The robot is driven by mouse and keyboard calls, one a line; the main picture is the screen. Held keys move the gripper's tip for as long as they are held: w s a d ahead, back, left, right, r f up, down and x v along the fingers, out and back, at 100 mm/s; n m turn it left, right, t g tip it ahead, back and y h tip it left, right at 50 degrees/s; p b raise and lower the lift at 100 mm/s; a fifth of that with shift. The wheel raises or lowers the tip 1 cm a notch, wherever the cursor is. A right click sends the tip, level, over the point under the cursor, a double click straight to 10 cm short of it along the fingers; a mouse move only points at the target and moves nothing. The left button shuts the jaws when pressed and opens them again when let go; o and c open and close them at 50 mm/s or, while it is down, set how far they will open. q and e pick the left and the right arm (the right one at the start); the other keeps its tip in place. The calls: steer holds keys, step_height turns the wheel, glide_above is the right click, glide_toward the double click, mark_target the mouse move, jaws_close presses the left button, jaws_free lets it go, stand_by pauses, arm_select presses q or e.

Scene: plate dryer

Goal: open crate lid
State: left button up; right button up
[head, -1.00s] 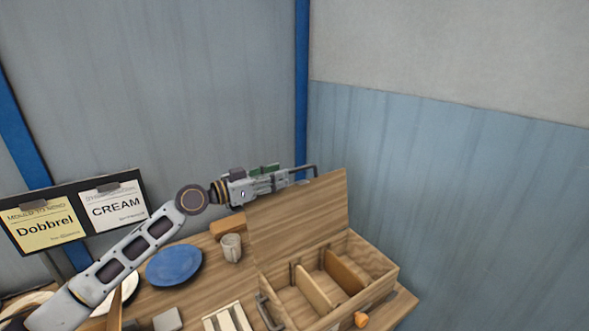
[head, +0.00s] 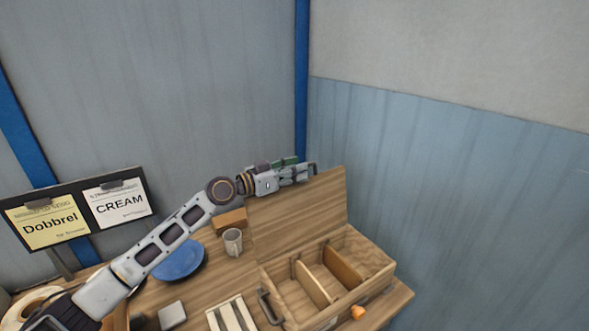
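The wooden crate (head: 345,312) stands at the right end of the table in the head view. Its lid (head: 305,211) stands raised and upright along the crate's back side, and the compartments with dividers are in plain sight. My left gripper (head: 308,171) is at the lid's top edge, with its fingers pointing right. Whether its fingers touch the lid, or are parted, is too small to tell. My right gripper is not in view.
A grey cup (head: 233,243), a blue plate (head: 180,260) and a wooden block (head: 230,220) are left of the crate. A slatted rack (head: 231,315) and a dark handle (head: 268,307) are in front. An orange object (head: 358,313) is at the crate's front. Walls stand close behind.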

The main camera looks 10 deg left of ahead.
arm_select(q)
jaws_close()
steer(key=shift+s+d, duration=0.1)
stand_by(0.3)
